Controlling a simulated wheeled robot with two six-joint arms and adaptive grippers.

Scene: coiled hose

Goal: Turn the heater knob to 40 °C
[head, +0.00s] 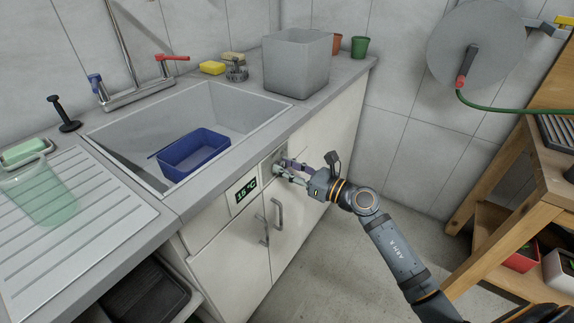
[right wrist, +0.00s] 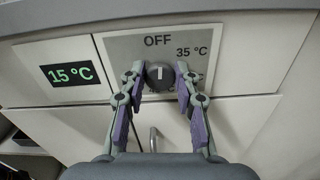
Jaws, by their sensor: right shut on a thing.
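The heater knob (right wrist: 160,75) is a dark round dial with a light pointer line that points up to OFF on its grey plate (right wrist: 122,45). A "35 °C" mark shows at the plate's upper right; other marks are hidden behind my fingers. A display (right wrist: 72,74) left of the plate reads 15 °C in green; it also shows in the head view (head: 241,190). My right gripper (right wrist: 160,80) has its two fingers on either side of the knob and is shut on it. In the head view my right gripper (head: 283,170) reaches the cabinet front below the sink. My left gripper is not in view.
The sink (head: 250,107) holds a blue tub (head: 193,152). A grey bin (head: 298,63) stands on the counter. Cabinet handles (head: 277,213) stick out below the knob. A wooden bench (head: 535,160) stands at right, with open floor between.

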